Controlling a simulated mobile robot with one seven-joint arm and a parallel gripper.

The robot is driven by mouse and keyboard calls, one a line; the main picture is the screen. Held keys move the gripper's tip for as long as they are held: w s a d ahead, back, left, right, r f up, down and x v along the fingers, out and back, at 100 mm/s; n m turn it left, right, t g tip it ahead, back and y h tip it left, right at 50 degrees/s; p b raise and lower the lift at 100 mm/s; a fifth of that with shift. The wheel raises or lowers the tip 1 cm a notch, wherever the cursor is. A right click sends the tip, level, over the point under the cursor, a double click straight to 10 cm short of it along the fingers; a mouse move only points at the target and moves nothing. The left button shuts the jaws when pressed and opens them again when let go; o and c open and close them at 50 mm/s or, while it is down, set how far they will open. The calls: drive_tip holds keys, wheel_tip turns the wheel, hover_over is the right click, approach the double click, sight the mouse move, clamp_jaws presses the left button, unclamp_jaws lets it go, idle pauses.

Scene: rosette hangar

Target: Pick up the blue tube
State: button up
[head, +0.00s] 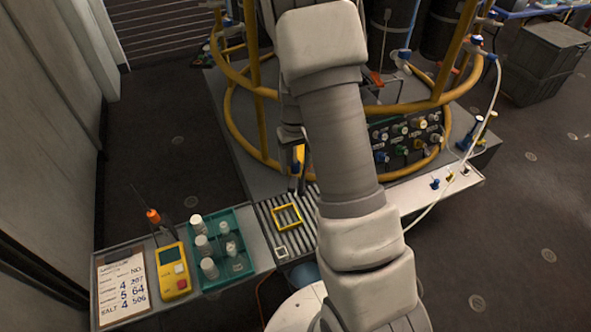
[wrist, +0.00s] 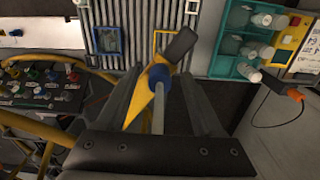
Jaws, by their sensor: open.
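In the wrist view, a blue collar (wrist: 157,77) sits on a pale grey rod (wrist: 158,112) between the fingers of my gripper (wrist: 158,90); this looks like the blue tube. The fingers are open, with a gap visible on both sides of the rod. A yellow part (wrist: 139,106) passes behind the rod, and a dark block (wrist: 180,44) lies just beyond the collar. In the head view my gripper (head: 297,172) is beside the yellow railing above the ribbed plate, with a small blue spot near it, partly hidden by my arm.
The ribbed plate (head: 266,217) carries a yellow square frame (head: 275,219) and a small white frame (head: 281,251). Left of it stand a teal rack (head: 242,275) with white-capped bottles, a yellow meter (head: 172,261) and a clipboard (head: 122,285). Yellow railing (head: 233,128) curves around the dark knob panel (head: 382,157).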

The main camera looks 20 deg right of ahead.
drive_tip(key=shift+f, duration=0.1)
drive_tip(key=shift+c, duration=0.3)
clamp_jaws()
wheel_tip(320, 180, up, 31)
drive_tip(key=p, duration=1)
idle(1.8)
drive_tip(key=shift+f, duration=0.15)
